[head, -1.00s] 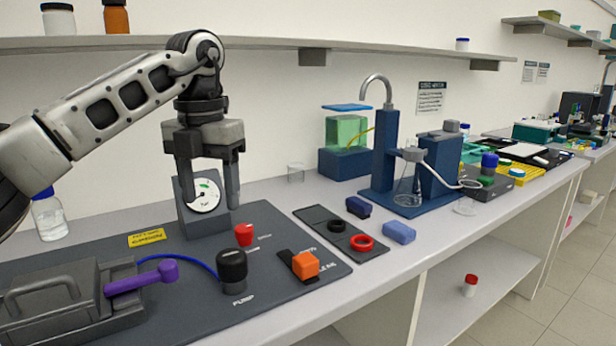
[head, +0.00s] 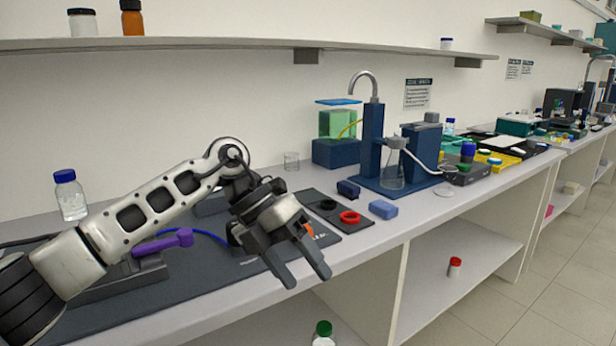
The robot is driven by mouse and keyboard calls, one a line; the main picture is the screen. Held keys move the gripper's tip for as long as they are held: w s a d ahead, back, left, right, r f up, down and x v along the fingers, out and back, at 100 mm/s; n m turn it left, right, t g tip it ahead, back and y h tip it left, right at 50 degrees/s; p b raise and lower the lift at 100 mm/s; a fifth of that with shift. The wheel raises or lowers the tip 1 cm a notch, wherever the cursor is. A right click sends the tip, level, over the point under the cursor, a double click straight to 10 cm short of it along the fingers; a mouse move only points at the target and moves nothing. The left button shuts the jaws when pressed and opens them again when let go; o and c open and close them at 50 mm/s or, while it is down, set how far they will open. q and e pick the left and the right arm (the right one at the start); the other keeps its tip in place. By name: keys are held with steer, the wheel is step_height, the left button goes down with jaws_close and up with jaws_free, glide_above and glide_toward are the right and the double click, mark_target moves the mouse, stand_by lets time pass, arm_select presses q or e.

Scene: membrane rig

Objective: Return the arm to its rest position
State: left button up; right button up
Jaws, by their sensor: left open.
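My left arm comes in from the left and reaches low across the dark rig panel (head: 215,276). My left gripper (head: 310,281) is open and empty, with its fingers pointing down and toward the bench's front edge. It hides the gauge, the red knob and most of the black pump knob. Part of the orange block (head: 308,230) shows just behind the gripper. My right gripper is not in view.
A dark tray with a red ring (head: 350,218) and a black ring lies right of the gripper, beside a blue block (head: 382,209). A blue-capped bottle (head: 70,196) stands at the back left. A green-capped bottle (head: 323,333) is below the bench. Open floor lies at the right.

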arm_select(q)
steer(key=s+d+f+n+g+h, duration=0.1)
steer(key=s+d+n+g+h, duration=0.1)
steer(key=s+d+h, duration=0.65)
steer(key=w+a+f+n+t+y, duration=0.1)
steer(key=a+f+n+t+y, duration=0.35)
steer(key=n+t, duration=0.85)
steer(key=w+a+f+n+t+y, duration=0.1)
steer(key=a+f+n+t, duration=0.7)
steer(key=n, duration=0.9)
steer(key=s+a+f+n+g+y, duration=0.3)
steer(key=s+a+f+n, duration=0.1)
steer(key=s+f, duration=0.3)
steer(key=s+a+f+n+g+y, duration=0.2)
steer(key=s+a+f+n+y, duration=0.1)
steer(key=s+f, duration=0.4)
steer(key=shift+a+f+n+g+y, duration=0.3)
steer(key=shift+a+f+n+g, duration=0.15)
steer(key=shift+a, duration=0.4)
